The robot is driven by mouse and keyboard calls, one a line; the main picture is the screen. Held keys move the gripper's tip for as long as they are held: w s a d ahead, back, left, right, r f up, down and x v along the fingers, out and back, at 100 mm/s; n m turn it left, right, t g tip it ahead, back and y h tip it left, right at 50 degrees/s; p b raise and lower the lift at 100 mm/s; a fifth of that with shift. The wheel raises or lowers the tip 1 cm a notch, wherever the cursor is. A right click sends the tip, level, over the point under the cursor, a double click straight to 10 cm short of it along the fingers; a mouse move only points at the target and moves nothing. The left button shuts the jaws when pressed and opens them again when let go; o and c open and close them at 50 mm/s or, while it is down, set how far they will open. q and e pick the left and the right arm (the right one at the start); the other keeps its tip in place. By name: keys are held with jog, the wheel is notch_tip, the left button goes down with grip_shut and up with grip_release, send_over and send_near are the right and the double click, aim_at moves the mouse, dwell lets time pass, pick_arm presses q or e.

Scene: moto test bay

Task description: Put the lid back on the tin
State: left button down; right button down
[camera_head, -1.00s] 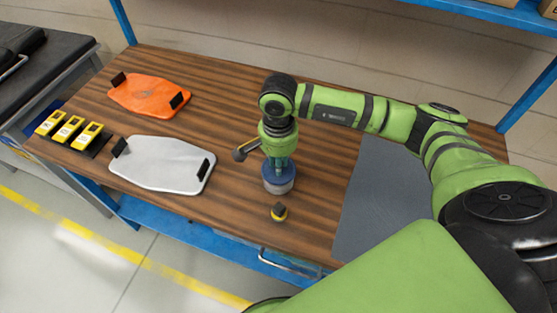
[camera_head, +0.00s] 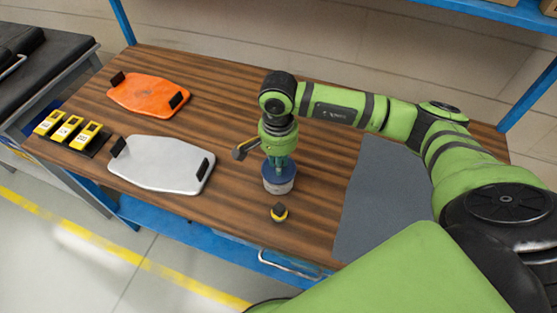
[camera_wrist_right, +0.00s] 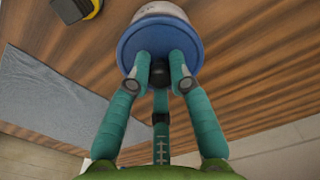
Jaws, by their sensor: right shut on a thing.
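My right gripper (camera_head: 279,162) points down over the tin (camera_head: 280,187), near the middle of the table. Its teal fingers are shut on the dark knob of the blue lid (camera_head: 267,178). In the right wrist view the fingertips (camera_wrist_right: 160,65) close around that knob, with the blue lid (camera_wrist_right: 130,48) spread beyond them. The pale tin (camera_wrist_right: 158,10) shows past the lid's far edge, so the lid is at the tin's top and looks roughly centred. I cannot tell whether it is fully seated. My left gripper is not in view.
A small yellow and black object (camera_head: 279,212) stands just in front of the tin. A grey mat (camera_head: 375,195) lies to the right. A white board (camera_head: 160,168), an orange board (camera_head: 148,94) and several yellow devices (camera_head: 68,128) lie to the left.

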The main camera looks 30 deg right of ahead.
jog(key=shift+f+b, duration=0.2)
jog(key=shift+b, duration=0.95)
dwell(1.5)
dwell(0.4)
jog(key=c, duration=0.6)
grip_release()
jog(key=shift+r, duration=0.15)
jog(key=shift+r+p, duration=1.65)
jog(key=shift+r, duration=1.75)
jog(key=shift+c, duration=0.3)
grip_shut()
